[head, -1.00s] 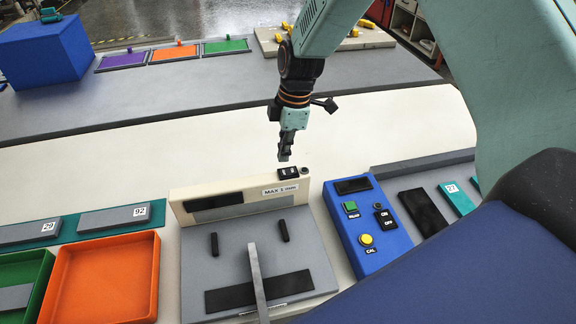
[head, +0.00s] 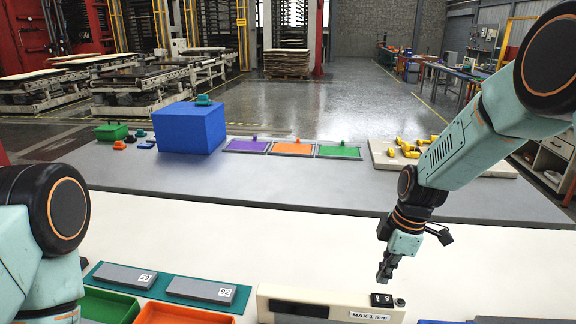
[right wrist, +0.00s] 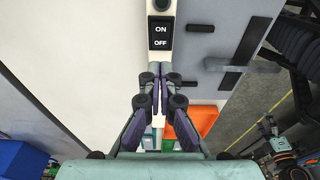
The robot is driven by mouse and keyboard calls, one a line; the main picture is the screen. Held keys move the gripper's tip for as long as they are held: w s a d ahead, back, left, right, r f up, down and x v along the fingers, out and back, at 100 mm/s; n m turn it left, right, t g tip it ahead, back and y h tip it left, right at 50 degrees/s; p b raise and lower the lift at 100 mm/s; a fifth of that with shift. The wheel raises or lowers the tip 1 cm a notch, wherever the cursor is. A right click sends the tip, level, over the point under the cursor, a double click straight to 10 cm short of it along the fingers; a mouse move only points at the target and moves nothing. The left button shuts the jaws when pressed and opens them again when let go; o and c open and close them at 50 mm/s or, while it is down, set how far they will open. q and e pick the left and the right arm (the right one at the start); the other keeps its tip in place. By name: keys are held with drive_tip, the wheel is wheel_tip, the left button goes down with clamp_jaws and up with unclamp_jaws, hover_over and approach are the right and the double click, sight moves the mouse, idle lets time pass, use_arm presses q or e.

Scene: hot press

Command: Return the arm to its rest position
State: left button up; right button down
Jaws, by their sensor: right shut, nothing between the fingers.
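My right arm comes in from the right in the head view. Its gripper (head: 384,272) hangs pointing down above the white table, just behind the cream gauge box (head: 275,305) marked MAX 1 mm. In the right wrist view the right gripper (right wrist: 161,78) has its fingers together with nothing between them, near the black ON/OFF switch (right wrist: 160,34). The switch also shows on top of the gauge box in the head view (head: 382,299). Part of my left arm shows at the left edge of the head view; its gripper is out of view.
Grey plates 29 (head: 125,276) and 92 (head: 200,290) lie on a teal strip. Orange (head: 185,315) and green (head: 105,308) trays sit before them. Behind stand a blue box (head: 190,128), coloured panels (head: 292,149) and yellow pieces (head: 408,148) on a board. The white table's middle is clear.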

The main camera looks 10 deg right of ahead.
sight(377, 299)
wheel_tip(377, 299, down, 6)
drive_tip(key=b, duration=0.4)
drive_tip(key=shift+s+a+r, duration=0.1)
drive_tip(key=shift+s, duration=0.1)
drive_tip(key=shift+w, duration=0.1)
